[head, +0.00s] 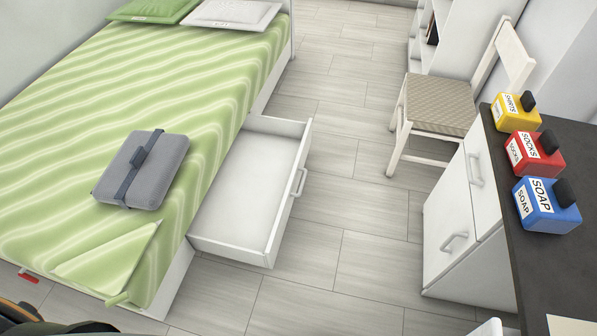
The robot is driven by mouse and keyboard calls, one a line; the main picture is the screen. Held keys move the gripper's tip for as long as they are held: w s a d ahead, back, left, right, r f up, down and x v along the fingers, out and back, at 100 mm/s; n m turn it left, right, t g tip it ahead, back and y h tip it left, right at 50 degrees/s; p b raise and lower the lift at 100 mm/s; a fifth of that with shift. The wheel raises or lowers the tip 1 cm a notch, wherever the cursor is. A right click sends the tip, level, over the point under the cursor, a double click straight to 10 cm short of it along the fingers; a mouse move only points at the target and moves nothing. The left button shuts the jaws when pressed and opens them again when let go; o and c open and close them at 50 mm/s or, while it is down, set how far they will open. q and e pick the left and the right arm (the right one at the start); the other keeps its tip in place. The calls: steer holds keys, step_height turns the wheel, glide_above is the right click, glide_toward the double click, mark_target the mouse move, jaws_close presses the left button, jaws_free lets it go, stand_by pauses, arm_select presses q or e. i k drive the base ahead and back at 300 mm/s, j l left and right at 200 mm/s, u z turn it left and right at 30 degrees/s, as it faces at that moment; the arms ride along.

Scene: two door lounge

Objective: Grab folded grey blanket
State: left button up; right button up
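The folded grey blanket (165,172) lies on the green striped cover of the bed (70,110), near the bed's right edge. It is a neat rounded block with a dark blue-grey strap and a dark buckle or handle on top. Nothing covers it. Neither of my grippers can be seen in the head view, and nothing touches the blanket.
An open, empty white drawer (238,190) sticks out from the bed's right side over the floor. A dark-topped desk (555,262) holds yellow (512,110), red (530,152) and blue (548,205) labelled boxes. A chair (440,103) stands beside it. Floor (345,215) between is clear.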

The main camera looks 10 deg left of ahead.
mark_target(140, 174)
steer(key=u, duration=1.55)
